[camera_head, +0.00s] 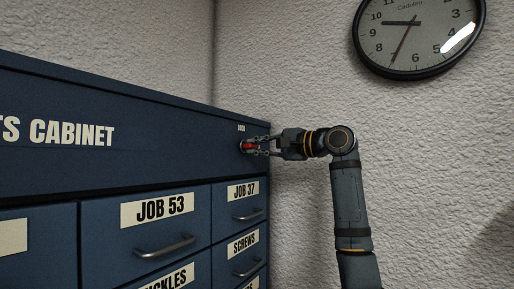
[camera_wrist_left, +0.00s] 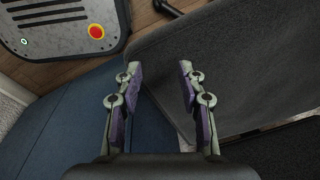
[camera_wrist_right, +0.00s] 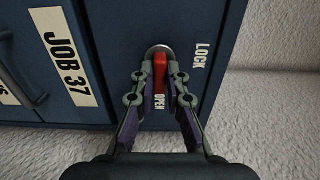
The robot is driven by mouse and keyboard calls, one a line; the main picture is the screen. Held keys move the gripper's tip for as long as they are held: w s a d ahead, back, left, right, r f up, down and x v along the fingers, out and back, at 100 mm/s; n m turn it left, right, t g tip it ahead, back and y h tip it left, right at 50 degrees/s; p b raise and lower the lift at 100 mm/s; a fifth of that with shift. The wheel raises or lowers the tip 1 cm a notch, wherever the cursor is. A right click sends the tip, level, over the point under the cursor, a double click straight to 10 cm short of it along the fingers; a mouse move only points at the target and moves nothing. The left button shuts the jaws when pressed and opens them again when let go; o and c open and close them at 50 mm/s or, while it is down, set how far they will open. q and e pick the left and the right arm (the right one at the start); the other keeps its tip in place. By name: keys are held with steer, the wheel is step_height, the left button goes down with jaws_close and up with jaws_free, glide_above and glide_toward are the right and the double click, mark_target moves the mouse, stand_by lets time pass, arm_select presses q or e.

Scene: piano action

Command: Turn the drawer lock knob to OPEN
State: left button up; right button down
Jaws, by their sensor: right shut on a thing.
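The red drawer lock knob (camera_wrist_right: 160,66) sits on a round metal plate on the blue parts cabinet, between the LOCK label (camera_wrist_right: 200,56) and the OPEN label (camera_wrist_right: 159,101). In the head view the red knob (camera_head: 248,146) is at the cabinet's upper right. My right gripper (camera_wrist_right: 161,83) is shut on the knob, with a finger on each side of it. In the head view the right gripper (camera_head: 258,146) reaches it from the right. My left gripper (camera_wrist_left: 158,68) is open and empty, away from the cabinet, and is not in the head view.
The blue cabinet (camera_head: 60,165) has labelled drawers with metal handles (camera_head: 165,247) below the knob. A white textured wall (camera_head: 290,60) stands close beside the cabinet, with a clock (camera_head: 418,35) high up. Wooden floor (camera_wrist_left: 60,70) shows in the left wrist view.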

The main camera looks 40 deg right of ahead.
steer(key=c, duration=1.4)
jaws_free()
steer(key=shift+d, duration=0.15)
steer(key=shift+o, duration=0.2)
steer(key=shift+s, duration=0.1)
steer(key=v, duration=1.1)
steer(key=shift+s, duration=0.4)
steer(key=shift+d+f, duration=0.1)
steer(key=shift+d, duration=0.1)
